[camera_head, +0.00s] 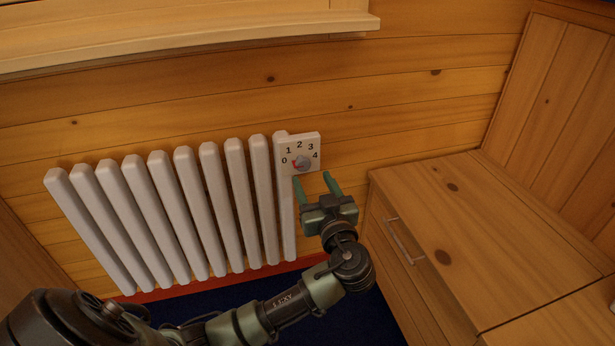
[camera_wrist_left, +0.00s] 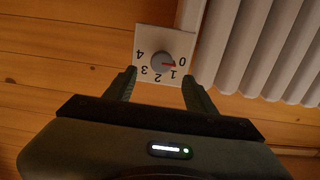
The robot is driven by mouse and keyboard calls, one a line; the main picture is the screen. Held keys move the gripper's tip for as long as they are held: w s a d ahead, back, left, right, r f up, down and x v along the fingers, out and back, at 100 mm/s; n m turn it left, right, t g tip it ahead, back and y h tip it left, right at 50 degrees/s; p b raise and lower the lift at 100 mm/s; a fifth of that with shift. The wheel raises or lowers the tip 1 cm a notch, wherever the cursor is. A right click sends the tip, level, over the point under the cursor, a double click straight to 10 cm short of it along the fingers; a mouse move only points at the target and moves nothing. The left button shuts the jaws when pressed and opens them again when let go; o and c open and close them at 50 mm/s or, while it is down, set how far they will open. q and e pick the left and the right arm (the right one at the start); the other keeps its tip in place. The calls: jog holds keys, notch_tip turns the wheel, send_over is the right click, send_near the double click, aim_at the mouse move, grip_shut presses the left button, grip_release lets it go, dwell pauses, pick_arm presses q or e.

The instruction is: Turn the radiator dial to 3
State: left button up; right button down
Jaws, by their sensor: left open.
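The radiator dial (camera_head: 303,163) is a small round grey knob with a red pointer, on a white plate (camera_head: 311,139) marked 0 to 4 at the radiator's upper right end. In the left wrist view the dial (camera_wrist_left: 159,62) appears upside down, its red pointer at or very near 0. My left gripper (camera_head: 313,178) is open and empty, with its two green fingers pointing at the plate from just below the dial. In the left wrist view, the fingertips (camera_wrist_left: 159,76) sit on either side of the dial's lower edge in the picture, apart from it. My right gripper is not in view.
The white ribbed radiator (camera_head: 187,210) stands against the log wall left of the dial. A wooden cabinet (camera_head: 465,235) with a metal handle stands close on the right of my gripper. A wooden window sill (camera_head: 190,40) juts out above. Dark blue floor shows below.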

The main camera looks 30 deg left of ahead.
aim_at(304, 165)
pick_arm(q)
jog(key=b+x, duration=0.1)
jog(key=x, duration=0.5)
grip_shut()
